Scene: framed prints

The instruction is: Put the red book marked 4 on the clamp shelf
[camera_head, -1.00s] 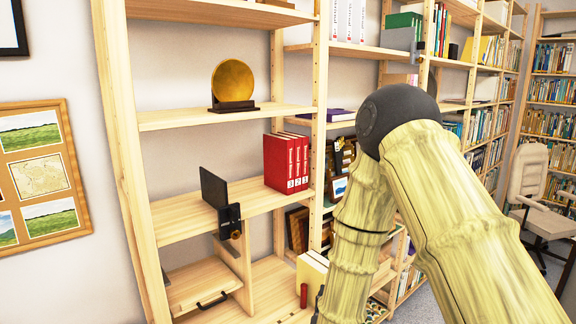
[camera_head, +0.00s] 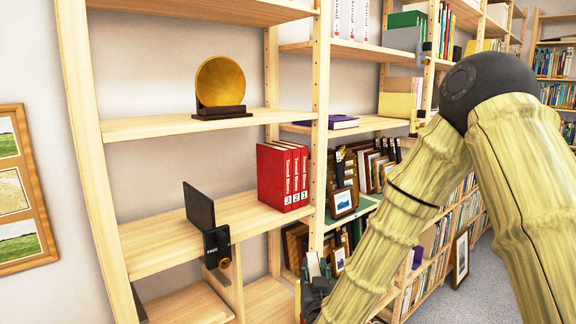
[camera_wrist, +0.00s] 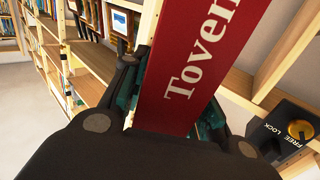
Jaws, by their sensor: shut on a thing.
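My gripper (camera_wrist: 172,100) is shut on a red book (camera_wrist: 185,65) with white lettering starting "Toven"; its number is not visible. In the head view my gripper (camera_head: 313,300) is a dark shape at the bottom, partly cut off, and the held book cannot be made out there. The clamp shelf (camera_head: 150,245) carries several red numbered books (camera_head: 285,177) standing upright at its right end. A black clamp (camera_head: 217,250) with an upright dark plate (camera_head: 199,206) sits at its front edge. The clamp also shows right of the held book in the wrist view (camera_wrist: 280,130), marked FREE and LOCK.
Bare shelf lies between the plate and the standing books. A gold disc (camera_head: 221,82) on a dark stand is on the shelf above. A wooden post (camera_head: 319,120) rises right of the books, with framed prints (camera_head: 343,200) beyond it. A framed board hangs at left.

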